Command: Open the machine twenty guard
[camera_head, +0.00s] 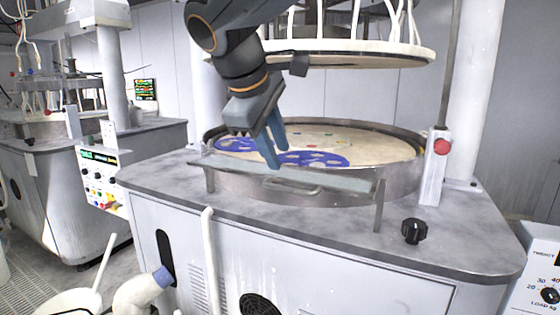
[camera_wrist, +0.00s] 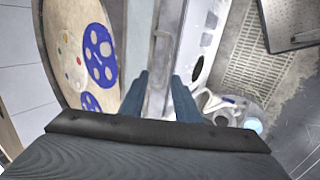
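The guard (camera_head: 345,184) is a long pale panel along the front rim of the round polishing platen (camera_head: 392,148). A thin bar handle (camera_head: 290,189) runs along its front face, and short posts stand near its two ends. My gripper (camera_head: 275,157) is above the guard, left of its middle, fingers pointing down. In the wrist view the guard (camera_wrist: 153,85) runs upward between the two blue fingers (camera_wrist: 160,76), and the handle (camera_wrist: 157,40) lies beyond their tips. The fingers are apart with nothing visibly gripped. Contact with the guard cannot be told.
A round carrier plate (camera_head: 385,55) hangs above the platen. A white post with a red button (camera_head: 437,160) stands right of the guard. A black knob (camera_head: 414,231) is on the front deck. A white hose (camera_head: 208,255) rises in front. Another machine (camera_head: 45,170) stands left.

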